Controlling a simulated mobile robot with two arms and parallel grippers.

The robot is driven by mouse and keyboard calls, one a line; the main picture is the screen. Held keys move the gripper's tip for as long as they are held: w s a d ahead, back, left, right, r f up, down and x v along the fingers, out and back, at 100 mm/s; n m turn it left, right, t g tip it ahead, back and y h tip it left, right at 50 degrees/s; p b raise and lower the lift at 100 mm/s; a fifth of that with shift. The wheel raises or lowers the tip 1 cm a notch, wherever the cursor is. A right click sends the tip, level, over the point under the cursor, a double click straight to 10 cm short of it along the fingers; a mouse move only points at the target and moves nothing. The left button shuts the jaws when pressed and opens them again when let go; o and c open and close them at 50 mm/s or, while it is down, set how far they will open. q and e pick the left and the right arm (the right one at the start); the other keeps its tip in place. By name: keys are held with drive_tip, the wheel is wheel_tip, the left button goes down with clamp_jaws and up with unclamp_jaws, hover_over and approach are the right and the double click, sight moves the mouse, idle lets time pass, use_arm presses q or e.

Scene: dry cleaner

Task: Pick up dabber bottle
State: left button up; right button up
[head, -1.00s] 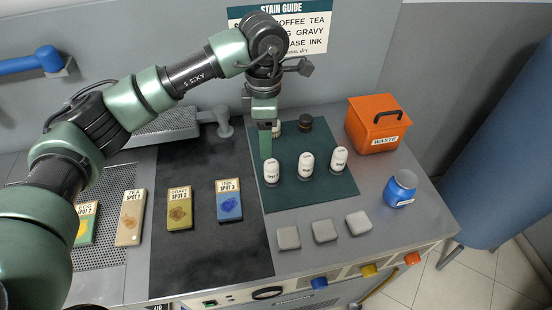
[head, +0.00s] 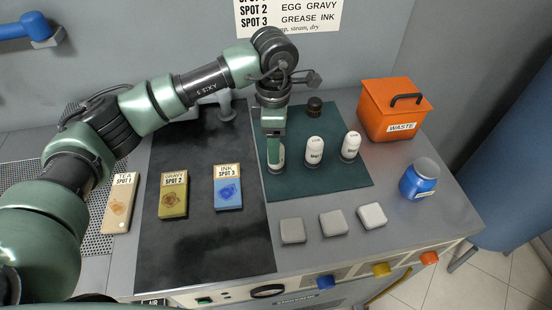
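Three white-topped bottles stand upright in a row on the dark green mat (head: 330,187). They are a middle bottle (head: 314,151), a right bottle (head: 350,146) and a left bottle (head: 281,157). My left gripper (head: 273,160) points down at the left bottle, and its green finger covers much of that bottle. The gripper is seen edge-on, so I cannot tell how far apart its fingers are or whether they touch the bottle. My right gripper is not in view.
A dark-capped jar (head: 315,106) stands at the mat's back. An orange waste bin (head: 388,118) and a blue jar (head: 420,180) stand to the right. Grey pads (head: 333,222) lie in front.

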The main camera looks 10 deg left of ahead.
use_arm(q)
drive_tip(key=f, duration=0.1)
drive_tip(key=f+p, duration=0.1)
drive_tip(key=f, duration=0.1)
drive_tip(key=f+p, duration=0.1)
drive_tip(key=shift+w+d+f, duration=0.15)
drive_tip(key=shift+w+f, duration=0.1)
drive_tip(key=shift+w, duration=0.1)
drive_tip(key=shift+f, duration=0.35)
clamp_jaws()
drive_tip(key=shift+r, duration=0.15)
